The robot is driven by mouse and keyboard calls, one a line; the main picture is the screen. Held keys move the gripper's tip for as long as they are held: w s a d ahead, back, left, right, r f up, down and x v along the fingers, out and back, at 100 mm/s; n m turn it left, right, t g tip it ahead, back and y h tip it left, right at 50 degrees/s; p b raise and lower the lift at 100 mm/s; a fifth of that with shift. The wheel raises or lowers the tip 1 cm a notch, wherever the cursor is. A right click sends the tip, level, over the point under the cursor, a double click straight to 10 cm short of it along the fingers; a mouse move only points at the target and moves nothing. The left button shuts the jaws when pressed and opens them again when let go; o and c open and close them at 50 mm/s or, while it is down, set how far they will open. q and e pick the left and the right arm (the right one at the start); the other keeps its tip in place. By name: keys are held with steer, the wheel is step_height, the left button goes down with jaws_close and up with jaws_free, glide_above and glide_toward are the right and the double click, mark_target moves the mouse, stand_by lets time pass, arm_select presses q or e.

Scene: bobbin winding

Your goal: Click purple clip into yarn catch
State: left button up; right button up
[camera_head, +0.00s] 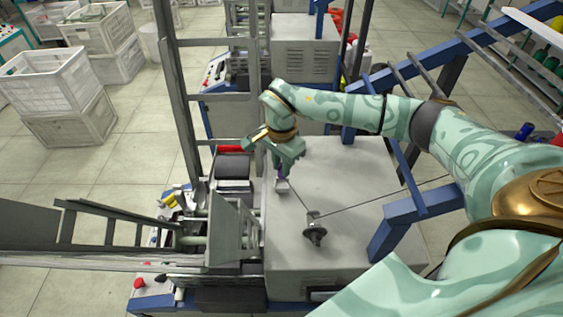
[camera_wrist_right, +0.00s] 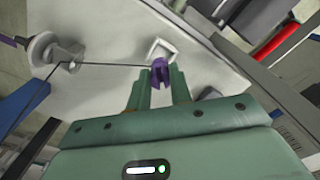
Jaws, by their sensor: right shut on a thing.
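My right gripper (camera_head: 281,172) reaches down over the grey machine top, shut on a small purple clip (camera_head: 281,174). The right wrist view shows the clip (camera_wrist_right: 160,73) between the fingertips of the gripper (camera_wrist_right: 158,88). A pale square bracket, seemingly the yarn catch (camera_wrist_right: 160,49), lies just beyond the clip in that view; it also shows right below the clip in the head view (camera_head: 282,187). I cannot tell whether clip and catch touch. A dark yarn runs from the clip to a guide (camera_head: 314,231) with a small wheel. My left gripper is not in view.
The grey machine top (camera_head: 345,180) is mostly bare around the guide. A blue frame (camera_head: 400,226) stands at its right. Metal frames and a dark box (camera_head: 233,166) stand at its left. White crates (camera_head: 60,90) are stacked far left.

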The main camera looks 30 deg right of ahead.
steer(key=shift+f, duration=0.25)
steer(key=shift+f+b, duration=1.1)
steer(key=shift+f, duration=0.65)
steer(key=o, duration=1)
step_height(320, 180, up, 16)
steer(key=shift+r+p, duration=0.15)
steer(key=shift+p, duration=0.3)
